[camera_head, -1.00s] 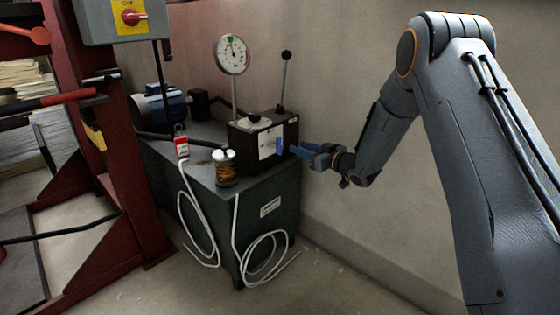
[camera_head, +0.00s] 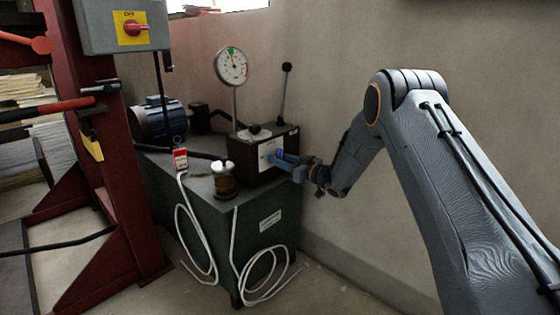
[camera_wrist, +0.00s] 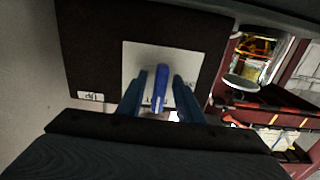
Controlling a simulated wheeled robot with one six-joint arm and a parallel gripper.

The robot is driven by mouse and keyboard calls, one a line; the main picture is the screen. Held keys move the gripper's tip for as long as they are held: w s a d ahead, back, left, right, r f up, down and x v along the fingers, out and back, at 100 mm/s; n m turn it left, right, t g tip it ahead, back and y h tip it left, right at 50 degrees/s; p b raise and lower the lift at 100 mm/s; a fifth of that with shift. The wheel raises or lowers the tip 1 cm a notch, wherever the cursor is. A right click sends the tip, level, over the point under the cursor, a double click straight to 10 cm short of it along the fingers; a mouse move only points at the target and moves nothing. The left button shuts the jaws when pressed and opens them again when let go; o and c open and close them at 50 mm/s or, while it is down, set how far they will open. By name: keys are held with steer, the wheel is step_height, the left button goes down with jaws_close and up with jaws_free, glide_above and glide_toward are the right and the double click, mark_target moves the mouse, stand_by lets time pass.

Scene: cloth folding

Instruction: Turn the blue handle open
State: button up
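The blue handle (camera_wrist: 160,88) is on the white plate (camera_wrist: 135,58) on the front of a dark box (camera_head: 248,167). In the wrist view it stands between the two blue fingers of my gripper (camera_wrist: 163,92), with a narrow gap seen on each side. My gripper looks open around the handle. In the head view my gripper (camera_head: 277,158) is right in front of the plate, and its fingers largely hide the handle. Contact between fingers and handle cannot be made out.
The box stands on a green-grey cabinet (camera_head: 270,240). A wall is close behind. A red frame (camera_head: 130,220) stands left.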

steer(key=shift+c, duration=0.2)
jaws_close()
